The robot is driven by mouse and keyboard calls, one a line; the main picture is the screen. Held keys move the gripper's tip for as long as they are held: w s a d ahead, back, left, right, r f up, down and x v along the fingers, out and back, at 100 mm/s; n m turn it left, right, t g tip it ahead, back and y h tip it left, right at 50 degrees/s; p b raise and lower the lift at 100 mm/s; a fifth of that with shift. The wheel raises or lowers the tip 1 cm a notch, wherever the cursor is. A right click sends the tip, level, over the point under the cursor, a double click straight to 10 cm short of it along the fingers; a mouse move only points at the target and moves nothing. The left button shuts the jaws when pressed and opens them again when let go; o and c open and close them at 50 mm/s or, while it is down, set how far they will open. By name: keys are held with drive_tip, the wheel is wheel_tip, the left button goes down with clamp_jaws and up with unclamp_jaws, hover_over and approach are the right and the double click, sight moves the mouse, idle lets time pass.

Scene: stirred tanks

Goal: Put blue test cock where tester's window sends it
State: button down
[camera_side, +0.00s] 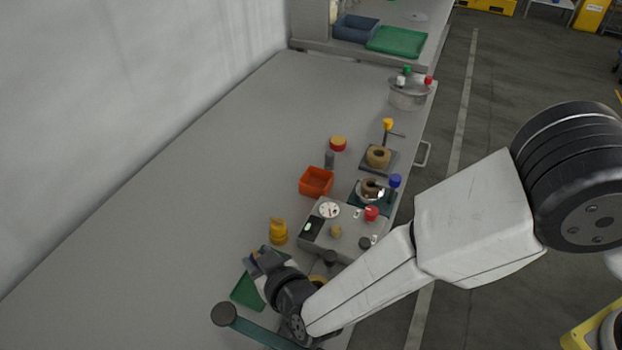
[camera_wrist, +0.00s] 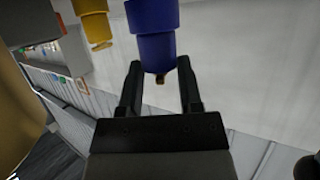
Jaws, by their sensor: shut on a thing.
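My gripper (camera_side: 262,262) is low over the near part of the bench, beside a green tray. In the wrist view my gripper (camera_wrist: 160,85) is shut on the blue test cock (camera_wrist: 152,42), which sits between the fingers. In the side view the cock is mostly hidden by my gripper. The tester (camera_side: 325,242) is a grey box right of my gripper. It has a white dial (camera_side: 329,210), a red knob (camera_side: 371,213) and a dark window (camera_side: 311,228) with a small pale-green mark too small to read. The green tray (camera_side: 245,292) is partly hidden by my gripper.
A yellow cock (camera_side: 278,232) stands close to my gripper and the tester. An orange-red bin (camera_side: 316,181) is behind the tester. Two fixtures with brass-coloured rings (camera_side: 378,156) and a metal pot (camera_side: 408,94) stand along the right edge. The bench's left side is clear.

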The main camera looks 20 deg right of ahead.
drive_tip(key=shift+f, duration=0.4)
idle(0.8)
unclamp_jaws()
idle(0.4)
drive_tip(key=shift+r, duration=0.1)
drive_tip(key=shift+r, duration=4)
